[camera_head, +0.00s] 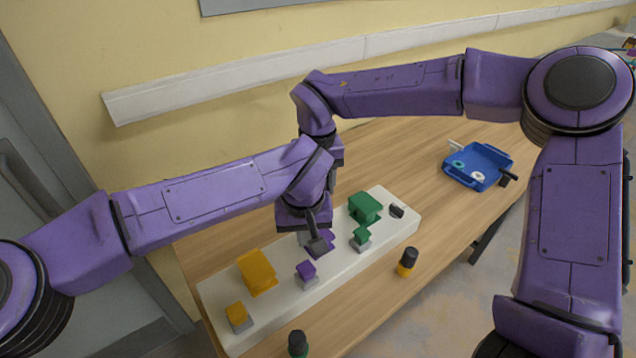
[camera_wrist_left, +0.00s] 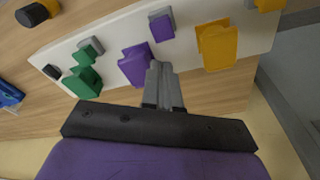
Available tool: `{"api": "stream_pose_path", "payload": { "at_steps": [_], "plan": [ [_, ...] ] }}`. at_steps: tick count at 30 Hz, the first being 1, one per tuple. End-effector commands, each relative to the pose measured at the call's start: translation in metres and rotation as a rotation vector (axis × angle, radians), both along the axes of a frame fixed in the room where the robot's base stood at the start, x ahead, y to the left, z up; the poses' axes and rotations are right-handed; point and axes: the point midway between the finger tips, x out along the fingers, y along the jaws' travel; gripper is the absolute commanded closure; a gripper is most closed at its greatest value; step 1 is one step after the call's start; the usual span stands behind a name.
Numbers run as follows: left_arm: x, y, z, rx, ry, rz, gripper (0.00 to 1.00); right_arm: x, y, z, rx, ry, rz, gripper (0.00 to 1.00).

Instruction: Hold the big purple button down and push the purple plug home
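The white board (camera_head: 325,268) carries purple, green and orange parts. The big purple button (camera_wrist_left: 134,65) is a larger purple block, mostly hidden by my left gripper in the head view. My left gripper (camera_head: 319,245) points down at it; its fingers (camera_wrist_left: 161,66) are together beside the block, and contact is unclear. A smaller purple block on a grey base (camera_head: 306,274) sits nearer the front, also in the left wrist view (camera_wrist_left: 161,27). I cannot pick out a separate purple plug for certain. My right arm reaches behind the left wrist, which hides its gripper.
Green blocks (camera_head: 364,207) and a dark piece (camera_head: 397,211) are at the board's right, orange blocks (camera_head: 257,272) at its left. A yellow-black piece (camera_head: 407,262) and a green-black piece (camera_head: 298,344) stand in front. A blue tray (camera_head: 489,153) sits far right. The two wrists are crowded together.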

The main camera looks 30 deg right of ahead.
Motion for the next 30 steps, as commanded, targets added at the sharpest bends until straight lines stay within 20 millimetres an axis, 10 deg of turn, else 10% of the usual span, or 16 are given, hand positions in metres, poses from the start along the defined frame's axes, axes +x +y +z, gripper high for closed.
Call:
{"api": "stream_pose_path", "payload": {
  "at_steps": [13, 30],
  "plan": [
    [0.0, 0.001, -0.053, 0.002, 0.002, -0.003, 1.0, 0.0, 0.0, 0.0, 0.0, 0.0, 0.0, 0.89],
    [0.0, 0.0, -0.058, 0.001, -0.001, -0.004, 1.0, 0.0, 0.0, 0.0, 0.0, 0.0, 0.0, 0.89]
  ]
}}
